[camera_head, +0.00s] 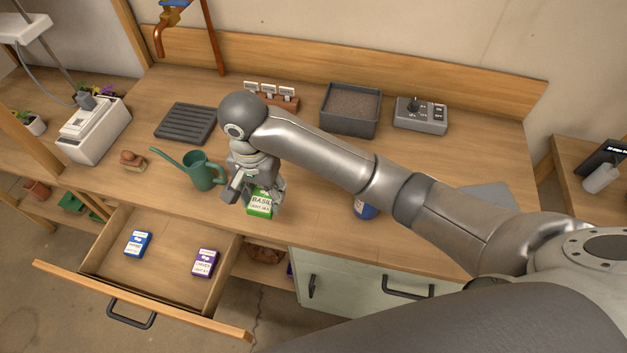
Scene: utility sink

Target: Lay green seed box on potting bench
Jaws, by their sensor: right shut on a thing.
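The green seed box (259,204) with a white label reading BASIL is at the front of the wooden potting bench (312,221). My right gripper (252,198) is shut on it from above, with fingers at its sides. The box looks very close to or on the bench top; I cannot tell whether it touches. My own gripper and wrist hide its upper part. My left gripper is not in view.
An open drawer (165,283) below holds a blue box (138,244) and a purple box (205,263). A green watering can (203,171) stands just left of my gripper. A soil tray (350,110) and grey control box (420,115) stand at the back.

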